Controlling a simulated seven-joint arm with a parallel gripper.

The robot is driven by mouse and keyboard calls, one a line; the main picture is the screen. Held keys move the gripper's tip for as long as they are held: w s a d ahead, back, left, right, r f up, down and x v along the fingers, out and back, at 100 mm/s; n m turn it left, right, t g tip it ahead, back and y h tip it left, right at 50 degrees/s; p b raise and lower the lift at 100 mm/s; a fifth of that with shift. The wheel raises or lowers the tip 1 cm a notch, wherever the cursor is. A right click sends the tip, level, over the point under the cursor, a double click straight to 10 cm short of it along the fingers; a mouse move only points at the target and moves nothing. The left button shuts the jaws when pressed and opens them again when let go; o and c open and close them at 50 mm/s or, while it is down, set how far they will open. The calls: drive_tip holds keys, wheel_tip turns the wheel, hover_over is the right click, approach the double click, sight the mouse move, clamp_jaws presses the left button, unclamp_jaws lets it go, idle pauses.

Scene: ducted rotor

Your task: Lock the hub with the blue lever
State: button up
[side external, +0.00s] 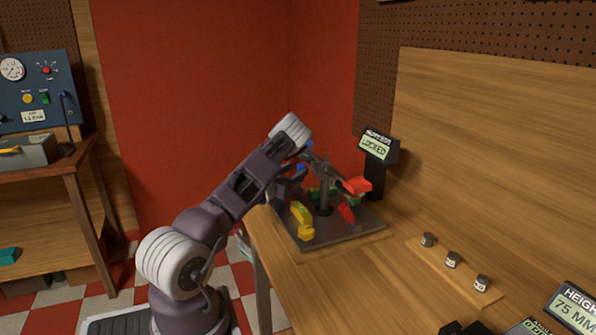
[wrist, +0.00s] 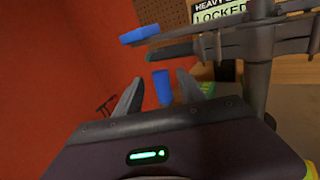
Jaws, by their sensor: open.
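In the wrist view, a blue upright piece, apparently the blue lever (wrist: 162,90), shows between the two fingers of my gripper (wrist: 159,74). The fingers are open and apart; I cannot tell whether either touches it. A second blue block (wrist: 140,33) sits on a rotor arm above. The hub's dark vertical post (wrist: 256,80) stands to the right. In the side view, the hub (side external: 323,195) rises from a dark base plate (side external: 340,234). The display (side external: 376,146) behind it reads LOCKED. My gripper is largely hidden behind the arm and rotor there.
A yellow piece (side external: 302,220), a red block (side external: 357,185) and a red lever-like piece (side external: 346,212) surround the hub. A wooden strip with three small weights (side external: 451,259) lies to the right.

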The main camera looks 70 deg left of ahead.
drive_tip(key=x, duration=0.7)
drive_tip(key=shift+f, duration=0.1)
drive_tip(key=shift+c, duration=0.5)
clamp_jaws()
